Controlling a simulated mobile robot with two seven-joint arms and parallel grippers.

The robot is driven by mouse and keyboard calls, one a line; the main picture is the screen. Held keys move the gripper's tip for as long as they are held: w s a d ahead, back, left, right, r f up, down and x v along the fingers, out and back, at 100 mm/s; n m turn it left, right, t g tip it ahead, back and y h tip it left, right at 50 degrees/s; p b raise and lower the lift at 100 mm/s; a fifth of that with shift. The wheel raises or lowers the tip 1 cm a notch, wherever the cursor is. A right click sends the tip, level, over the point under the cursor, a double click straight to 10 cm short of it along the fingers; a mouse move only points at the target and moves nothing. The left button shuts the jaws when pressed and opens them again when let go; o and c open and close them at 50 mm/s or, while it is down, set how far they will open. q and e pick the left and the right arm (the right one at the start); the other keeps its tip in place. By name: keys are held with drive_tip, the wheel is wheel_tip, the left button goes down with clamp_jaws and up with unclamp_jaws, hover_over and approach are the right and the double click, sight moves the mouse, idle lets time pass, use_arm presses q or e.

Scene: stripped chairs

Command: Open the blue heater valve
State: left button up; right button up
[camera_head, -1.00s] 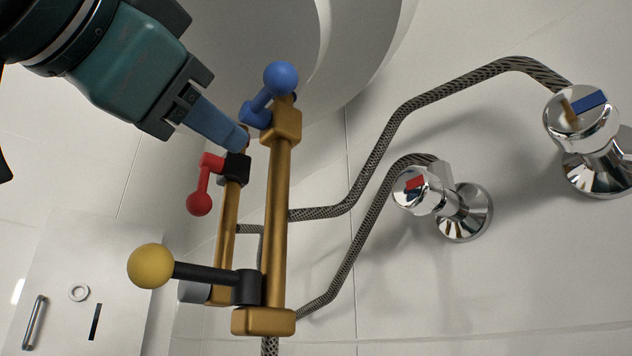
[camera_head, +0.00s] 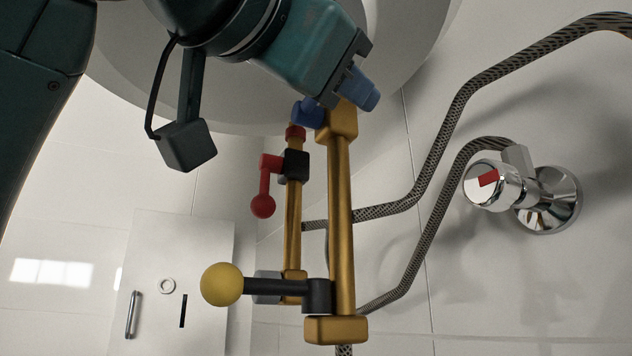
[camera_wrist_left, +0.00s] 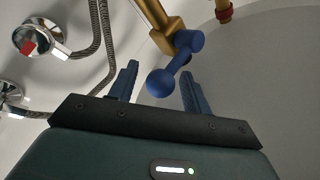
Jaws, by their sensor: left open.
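The blue heater valve (camera_head: 307,112) is at the upper end of the brass pipework. In the head view my left gripper hides most of it, including its ball. In the left wrist view its blue handle (camera_wrist_left: 178,62) angles down from the brass pipe, and its round ball end (camera_wrist_left: 160,83) shows between the two finger lines. My left gripper (camera_head: 362,90) is in front of the valve with its jaws open. In the wrist view its blue fingers (camera_wrist_left: 158,72) stand apart on both sides of the ball, with gaps visible. My right gripper is not in view.
A red valve (camera_head: 264,190) hangs left of the blue one. A yellow-ball lever (camera_head: 222,284) sticks out left, lower on the brass pipes (camera_head: 341,230). Braided hoses (camera_head: 440,140) and a chrome red-marked tap (camera_head: 500,185) are at right. A white rounded surface (camera_head: 130,90) is behind.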

use_arm(q)
drive_tip(key=shift+c, duration=0.6)
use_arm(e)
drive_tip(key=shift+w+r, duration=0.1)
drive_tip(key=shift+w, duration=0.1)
use_arm(q)
drive_tip(key=shift+c, duration=0.8)
clamp_jaws()
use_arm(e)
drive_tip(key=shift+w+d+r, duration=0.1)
